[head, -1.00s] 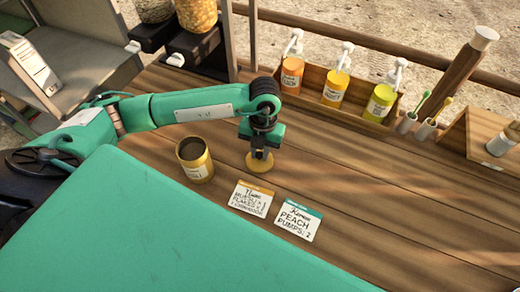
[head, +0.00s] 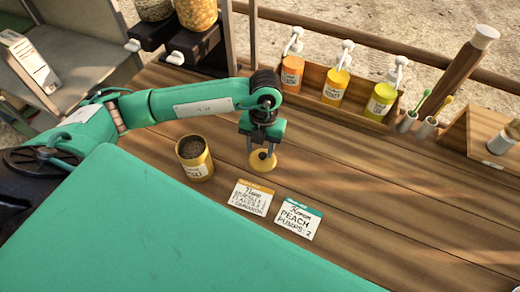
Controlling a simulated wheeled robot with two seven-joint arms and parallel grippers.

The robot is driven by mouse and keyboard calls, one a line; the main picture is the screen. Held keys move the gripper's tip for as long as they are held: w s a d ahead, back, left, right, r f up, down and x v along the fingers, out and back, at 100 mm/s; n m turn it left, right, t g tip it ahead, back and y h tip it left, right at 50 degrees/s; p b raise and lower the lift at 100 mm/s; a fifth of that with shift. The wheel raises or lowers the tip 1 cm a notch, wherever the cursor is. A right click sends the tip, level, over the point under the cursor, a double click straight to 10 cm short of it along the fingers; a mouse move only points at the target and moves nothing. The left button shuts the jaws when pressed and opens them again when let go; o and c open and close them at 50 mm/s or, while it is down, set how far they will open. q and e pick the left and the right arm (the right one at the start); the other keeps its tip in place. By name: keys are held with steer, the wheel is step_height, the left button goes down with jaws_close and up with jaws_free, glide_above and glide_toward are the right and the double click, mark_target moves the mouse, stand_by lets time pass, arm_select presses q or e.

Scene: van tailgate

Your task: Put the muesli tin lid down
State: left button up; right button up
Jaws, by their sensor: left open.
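The muesli tin lid (head: 262,161) is a round yellow disc with a dark knob on top. It looks to lie flat on the wooden counter, to the right of the open muesli tin (head: 196,170), which is yellow with a pale label and dark inside. My left gripper (head: 262,146) is open, right above the lid's knob, with its fingers on either side of or just over it; the exact gap is hard to tell. My right gripper is not in view.
Two order cards, one orange-topped (head: 251,198) and one teal-topped (head: 299,219), lie in front of the lid. A wooden rack (head: 310,93) of pump bottles stands at the back. Dispensers (head: 197,45) stand back left.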

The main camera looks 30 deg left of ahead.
arm_select(q)
step_height(320, 180, up, 10)
steer(key=w+b, duration=0.1)
steer(key=shift+w+r+b, duration=0.15)
steer(key=shift+w+b, duration=0.1)
steer(key=shift+b, duration=0.15)
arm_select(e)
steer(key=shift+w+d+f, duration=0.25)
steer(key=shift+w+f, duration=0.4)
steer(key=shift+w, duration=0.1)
